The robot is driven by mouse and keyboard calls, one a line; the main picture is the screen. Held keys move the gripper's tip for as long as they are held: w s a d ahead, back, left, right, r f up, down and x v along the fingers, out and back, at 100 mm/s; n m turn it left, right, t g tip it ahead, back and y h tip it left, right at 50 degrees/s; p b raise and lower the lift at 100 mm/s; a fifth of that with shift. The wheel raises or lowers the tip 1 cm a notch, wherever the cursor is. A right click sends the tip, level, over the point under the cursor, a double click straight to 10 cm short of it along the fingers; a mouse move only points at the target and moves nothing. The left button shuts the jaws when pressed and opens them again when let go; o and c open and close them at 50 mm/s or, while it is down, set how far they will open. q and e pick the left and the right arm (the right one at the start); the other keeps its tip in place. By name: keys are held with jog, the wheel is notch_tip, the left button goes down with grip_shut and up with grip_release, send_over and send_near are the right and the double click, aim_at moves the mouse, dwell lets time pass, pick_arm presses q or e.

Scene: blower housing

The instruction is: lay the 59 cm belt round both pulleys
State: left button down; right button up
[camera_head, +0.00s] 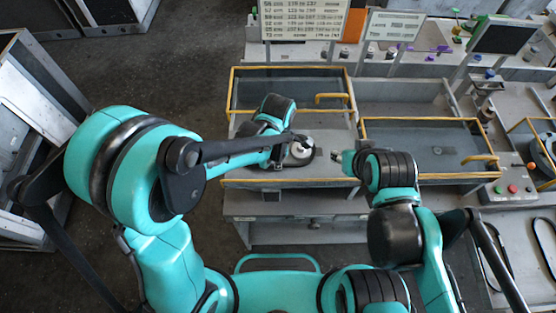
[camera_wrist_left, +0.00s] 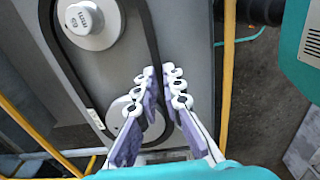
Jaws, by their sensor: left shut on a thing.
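In the left wrist view a larger pale pulley (camera_wrist_left: 88,20) sits at the top left on a grey plate, and a smaller pale pulley (camera_wrist_left: 121,108) sits lower, partly behind my left fingers. The black belt (camera_wrist_left: 150,40) has one run to the right of the larger pulley and another along its left; its top is out of frame and its lower end is partly hidden. My left gripper (camera_wrist_left: 160,75) is shut on the right run, beside the smaller pulley. In the head view a pale pulley (camera_head: 301,148) shows by the left wrist. My right gripper (camera_head: 339,157) is just right of it, its jaw gap too small to judge.
Yellow rails (camera_head: 290,69) edge the bench bays. A second bay (camera_head: 425,150) lies to the right. Black loops (camera_head: 492,255) lie on a pale surface at the lower right, near a panel with red and green buttons (camera_head: 512,188). Signboards (camera_head: 395,25) stand behind.

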pick_arm(q)
jog(key=shift+f, duration=0.1)
jog(key=c, duration=1.6)
grip_release()
notch_tip(320, 180, up, 8)
jog(key=p, duration=0.5)
jog(key=shift+f, duration=0.2)
jog(key=shift+f, duration=0.1)
